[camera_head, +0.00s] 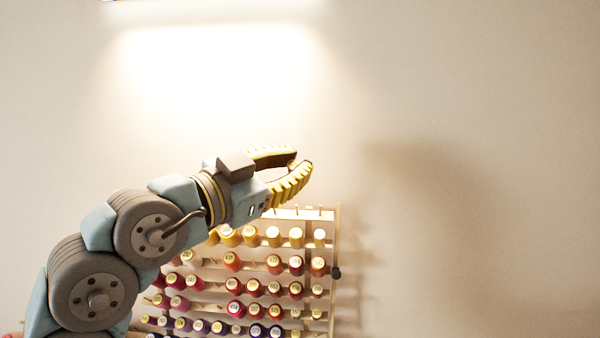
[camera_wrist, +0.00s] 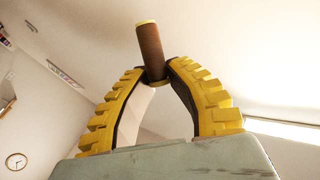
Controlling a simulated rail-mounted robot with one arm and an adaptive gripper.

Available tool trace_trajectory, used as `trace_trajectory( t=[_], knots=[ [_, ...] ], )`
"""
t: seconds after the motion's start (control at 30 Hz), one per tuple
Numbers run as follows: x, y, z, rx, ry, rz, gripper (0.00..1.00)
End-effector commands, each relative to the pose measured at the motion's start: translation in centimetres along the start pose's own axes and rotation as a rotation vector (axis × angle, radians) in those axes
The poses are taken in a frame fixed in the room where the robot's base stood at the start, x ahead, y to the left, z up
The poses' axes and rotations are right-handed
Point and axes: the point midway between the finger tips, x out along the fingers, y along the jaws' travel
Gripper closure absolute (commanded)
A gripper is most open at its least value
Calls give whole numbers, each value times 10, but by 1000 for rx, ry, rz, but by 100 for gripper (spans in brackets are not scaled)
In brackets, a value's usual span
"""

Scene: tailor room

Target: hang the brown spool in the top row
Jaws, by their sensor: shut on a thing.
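The brown spool (camera_wrist: 151,52) is held at its lower end between the fingertips of my gripper (camera_wrist: 155,75) in the wrist view. It has pale yellow rims and points up and away from the jaws. In the head view my gripper (camera_head: 298,165) is above the spool rack, in front of the wall. The spool is hardly seen there, mostly hidden by the fingers. The rack's top row (camera_head: 290,213) is a wooden bar whose right part shows several bare pegs. My gripper and arm hide the left part of that row.
Red spools (camera_head: 255,288) and purple spools (camera_head: 219,328) hang lower. A dark knob (camera_head: 336,272) sticks out at the rack's right side. The wall (camera_head: 470,120) above and to the right is clear.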

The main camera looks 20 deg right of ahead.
Motion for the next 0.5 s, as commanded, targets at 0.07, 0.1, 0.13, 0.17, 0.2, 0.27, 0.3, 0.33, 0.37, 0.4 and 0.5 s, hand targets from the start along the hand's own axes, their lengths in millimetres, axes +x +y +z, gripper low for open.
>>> trace_trajectory(
  t=[0.07,0.1,0.13,0.17,0.2,0.27,0.3,0.33,0.37,0.4,0.5],
  knots=[
    [1,0,2,-1,0,0,95],
    [1,0,3,-1,0,0,95],
    [2,0,4,-1,0,0,95],
    [2,0,5,-2,0,0,95],
    [3,0,6,-2,0,0,95],
    [4,0,9,-3,0,0,95],
    [4,0,10,-3,0,0,95],
    [5,0,11,-2,-1,0,95],
    [5,0,12,-2,-1,0,95],
    [6,0,14,-2,-1,0,95],
    [8,0,18,-3,-1,0,95]
  ],
)
